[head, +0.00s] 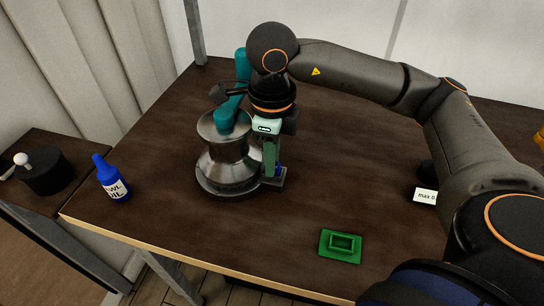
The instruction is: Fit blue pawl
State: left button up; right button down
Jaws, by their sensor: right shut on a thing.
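A metal winch (229,160) with a shiny waisted drum stands on the dark wooden table, with a teal handle (232,108) rising from its top. My right gripper (273,172) points down at the right side of the winch, low beside its base. It is shut on a small blue piece, the blue pawl (278,169), of which only a sliver shows between the fingers. A dark block sits at the fingertips beside the winch base. I cannot tell whether the pawl touches the winch. My left gripper is not in view.
A green tray (340,258) with a raised rectangular rim lies near the table's front edge. A blue oil bottle (113,180) stands at the left edge. A small label (425,196) reading "max 6" is at the right. The table between winch and tray is clear.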

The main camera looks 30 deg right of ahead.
jog(key=c, duration=0.7)
grip_release()
jog(key=shift+r+p, duration=2.45)
jog(key=shift+r, duration=1.1)
jog(key=shift+f, duration=0.1)
